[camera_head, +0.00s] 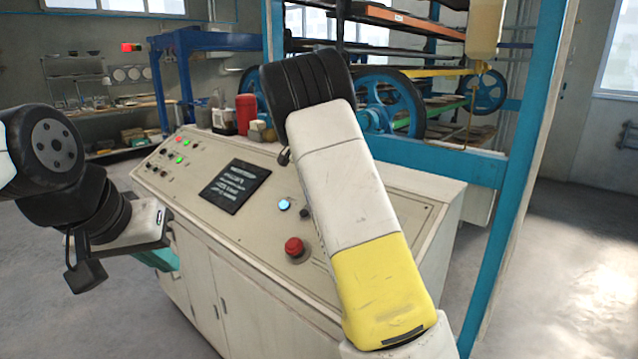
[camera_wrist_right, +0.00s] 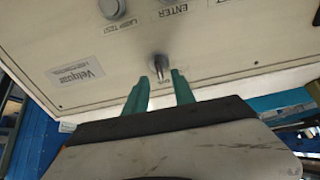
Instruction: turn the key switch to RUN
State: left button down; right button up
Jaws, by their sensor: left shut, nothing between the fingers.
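The key switch (camera_wrist_right: 160,66) shows in the right wrist view as a small grey metal stub standing out from the cream panel. The label beside it is too small to read, so its setting cannot be told. My right gripper (camera_wrist_right: 161,85) is open, with its two teal fingers apart and the stub just past and between their tips. I cannot tell whether either finger touches it. In the head view my right arm hides the right gripper, and I cannot make out the key switch. My left gripper (camera_head: 163,258) is shut and empty, left of the console.
The console (camera_head: 250,262) carries a dark screen (camera_head: 235,186), a lit blue button (camera_head: 285,205) and a red mushroom button (camera_head: 294,247). A red container (camera_head: 246,113) stands along its back edge. A blue frame post (camera_head: 521,165) rises behind at right. Floor is clear at far right.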

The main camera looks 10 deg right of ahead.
jog(key=v, duration=0.3)
jog(key=shift+d, duration=0.1)
